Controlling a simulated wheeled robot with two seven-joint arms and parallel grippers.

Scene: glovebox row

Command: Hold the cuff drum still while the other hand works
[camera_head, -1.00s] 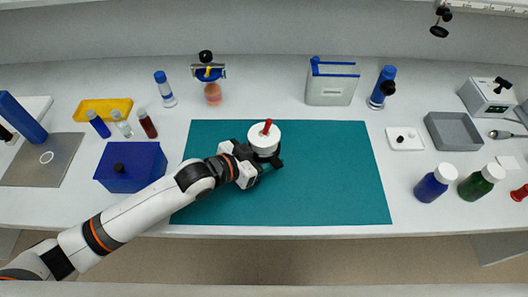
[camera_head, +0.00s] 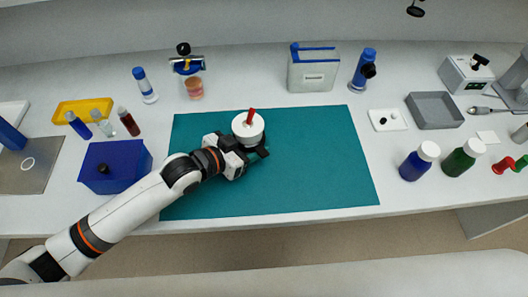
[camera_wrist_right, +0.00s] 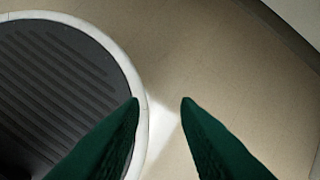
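The cuff drum (camera_head: 241,133), a white round drum with a red peg (camera_head: 250,116) on top, stands upright on the teal mat (camera_head: 310,170), near its upper middle. My left gripper (camera_head: 250,146) reaches in from the lower left, with a dark finger on each side of the drum, seemingly closed on it. The drum's lower part and the finger contacts are mostly hidden. My right gripper is outside the head view. In the right wrist view its two green fingers (camera_wrist_right: 160,102) stand apart with nothing between them, over bare floor.
A blue box (camera_head: 120,180) stands left of the mat, near my left forearm. A yellow tray (camera_head: 82,108) and several vials are behind it. Blue (camera_head: 418,162) and green (camera_head: 462,158) bottles and a grey tray (camera_head: 436,110) are at right. The mat's right half is clear.

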